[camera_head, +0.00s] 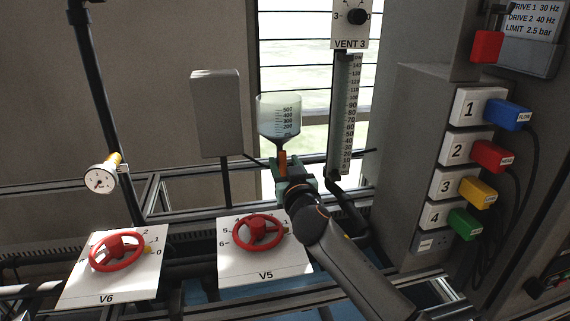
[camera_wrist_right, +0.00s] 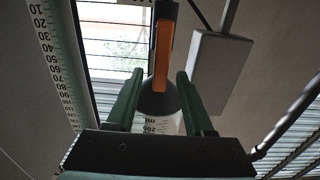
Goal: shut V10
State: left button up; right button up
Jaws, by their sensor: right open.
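No V10 label is readable. An orange lever (camera_head: 282,161) stands upright below a clear graduated vessel (camera_head: 280,118), in line with its outlet. The lever also shows in the right wrist view (camera_wrist_right: 163,48), with the vessel (camera_wrist_right: 160,108) behind it. My right gripper (camera_head: 293,172) is open just in front of the lever and hides its lower part in the head view. In the wrist view its green fingers (camera_wrist_right: 160,80) stand to either side of the lever, with gaps on both sides. My left gripper is not in view.
A graduated tube (camera_head: 344,115) under the VENT 3 plate (camera_head: 350,25) stands close right of the gripper. A grey box (camera_head: 216,112) is left of the vessel. Red handwheels V6 (camera_head: 117,251) and V5 (camera_head: 259,232) are below. A cabinet (camera_head: 420,150) with coloured plugs is at right.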

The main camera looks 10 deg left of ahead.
grip_shut()
dwell(1.3)
